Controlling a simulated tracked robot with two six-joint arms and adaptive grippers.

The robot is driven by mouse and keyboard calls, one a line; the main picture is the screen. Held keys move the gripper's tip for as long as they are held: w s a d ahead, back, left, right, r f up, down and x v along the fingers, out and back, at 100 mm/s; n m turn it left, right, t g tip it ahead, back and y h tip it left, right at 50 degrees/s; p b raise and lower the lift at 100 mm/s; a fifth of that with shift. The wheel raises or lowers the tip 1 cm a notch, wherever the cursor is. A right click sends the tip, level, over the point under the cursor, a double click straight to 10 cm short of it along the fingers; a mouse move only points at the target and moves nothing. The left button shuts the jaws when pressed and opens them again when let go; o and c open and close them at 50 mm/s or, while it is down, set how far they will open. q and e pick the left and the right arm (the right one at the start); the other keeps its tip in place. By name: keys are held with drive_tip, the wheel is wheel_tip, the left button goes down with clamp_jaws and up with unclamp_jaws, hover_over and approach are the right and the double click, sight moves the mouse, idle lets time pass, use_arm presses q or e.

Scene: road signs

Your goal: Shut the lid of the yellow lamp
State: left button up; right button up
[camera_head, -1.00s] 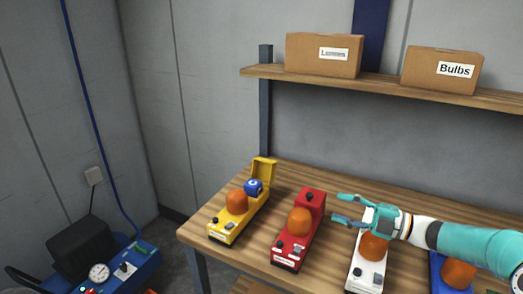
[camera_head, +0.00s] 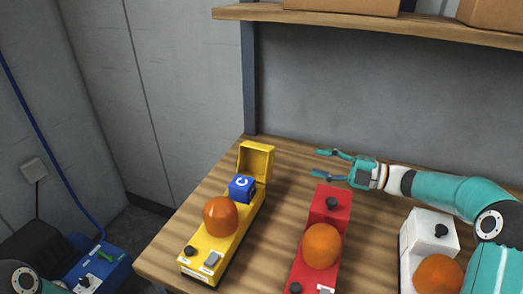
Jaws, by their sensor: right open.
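The yellow lamp (camera_head: 205,247) stands at the left end of the wooden table, with an orange dome (camera_head: 220,215) on it. Its lid (camera_head: 257,158) at the far end is open and stands upright. A blue block (camera_head: 241,188) with a white mark sits in front of the raised lid. My right gripper (camera_head: 319,163) is open and empty, its fingers pointing left. It is to the right of the lid, above the back of the table behind the red lamp, and apart from the lid. My left gripper is out of view.
A red lamp (camera_head: 329,205) and a white lamp (camera_head: 413,238) stand to the right, both with orange domes and closed tops. A shelf (camera_head: 400,27) with cardboard boxes (camera_head: 340,4) hangs above. The tabletop between the yellow and red lamps is clear.

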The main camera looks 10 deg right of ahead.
sight(262, 149)
drive_tip(key=p+x, duration=0.2)
drive_tip(key=x, duration=1.4)
drive_tip(key=shift+w+a+p, duration=0.25)
drive_tip(key=shift+p, duration=0.1)
